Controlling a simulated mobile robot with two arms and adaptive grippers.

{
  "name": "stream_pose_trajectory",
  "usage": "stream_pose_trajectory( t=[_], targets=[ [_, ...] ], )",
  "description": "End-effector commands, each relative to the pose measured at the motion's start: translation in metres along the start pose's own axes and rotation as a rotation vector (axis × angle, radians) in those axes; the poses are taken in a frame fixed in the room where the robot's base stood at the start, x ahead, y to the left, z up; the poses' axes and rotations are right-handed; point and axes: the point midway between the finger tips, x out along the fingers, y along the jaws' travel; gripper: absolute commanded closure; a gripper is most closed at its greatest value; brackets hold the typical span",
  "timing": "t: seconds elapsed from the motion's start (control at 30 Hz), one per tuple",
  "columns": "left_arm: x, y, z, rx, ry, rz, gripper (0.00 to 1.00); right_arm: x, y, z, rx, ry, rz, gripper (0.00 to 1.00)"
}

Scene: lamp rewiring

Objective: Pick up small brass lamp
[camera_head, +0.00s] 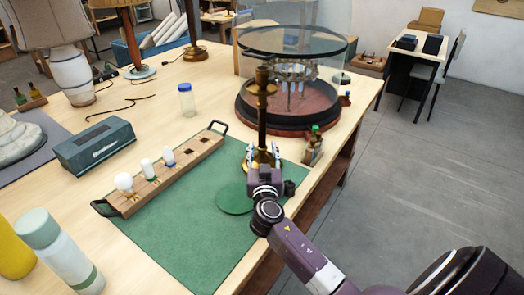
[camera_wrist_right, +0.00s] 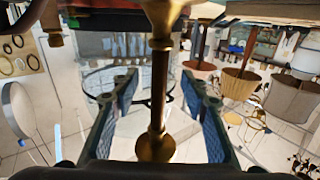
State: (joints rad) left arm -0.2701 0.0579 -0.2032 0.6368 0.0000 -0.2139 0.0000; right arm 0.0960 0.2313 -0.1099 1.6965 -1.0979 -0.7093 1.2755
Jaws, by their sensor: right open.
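The small brass lamp (camera_head: 262,105) is a slim upright brass stem near the right end of the green mat. Its foot is mostly hidden behind my right gripper (camera_head: 262,156). In the right wrist view, the brass stem (camera_wrist_right: 158,90) runs between the two spread fingers of my right gripper (camera_wrist_right: 158,118). Clear gaps show on both sides of the stem, so the gripper is open around it in that view. I cannot tell whether any finger touches the lamp. My left gripper is not in view.
A wooden tray with bulbs (camera_head: 185,165) lies left of the lamp on the green mat (camera_head: 195,235). A round glass display case (camera_head: 290,105) stands close behind. Small bottles (camera_head: 314,145) sit right, near the table edge. A green disc (camera_head: 234,198) lies beside my right gripper.

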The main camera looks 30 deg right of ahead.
Motion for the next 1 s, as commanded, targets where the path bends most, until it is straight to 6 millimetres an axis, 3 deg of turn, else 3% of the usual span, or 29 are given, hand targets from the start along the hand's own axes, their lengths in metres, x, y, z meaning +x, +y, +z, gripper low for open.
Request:
stream_pose_trajectory(
  t=[0.1, 0.23, 0.37, 0.63, 0.87, 1.0],
  targets=[
    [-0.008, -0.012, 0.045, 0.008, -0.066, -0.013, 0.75, 0.012, 0.001, -0.003, -0.002, 0.001, 0.001, 0.59],
    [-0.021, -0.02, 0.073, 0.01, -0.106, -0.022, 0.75, 0.025, 0.001, -0.008, -0.004, 0.001, 0.002, 0.59],
    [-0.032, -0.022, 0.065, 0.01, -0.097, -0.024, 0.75, 0.043, 0.001, -0.013, -0.005, 0.002, 0.001, 0.59],
    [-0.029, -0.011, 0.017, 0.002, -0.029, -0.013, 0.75, 0.063, 0.001, -0.008, -0.003, 0.0, 0.001, 0.59],
    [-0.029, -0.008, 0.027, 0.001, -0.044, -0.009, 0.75, 0.063, 0.001, -0.007, -0.002, 0.0, 0.001, 0.6],
    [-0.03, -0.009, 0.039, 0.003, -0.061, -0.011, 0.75, 0.063, 0.001, -0.007, -0.002, 0.0, 0.001, 0.76]
  ],
)
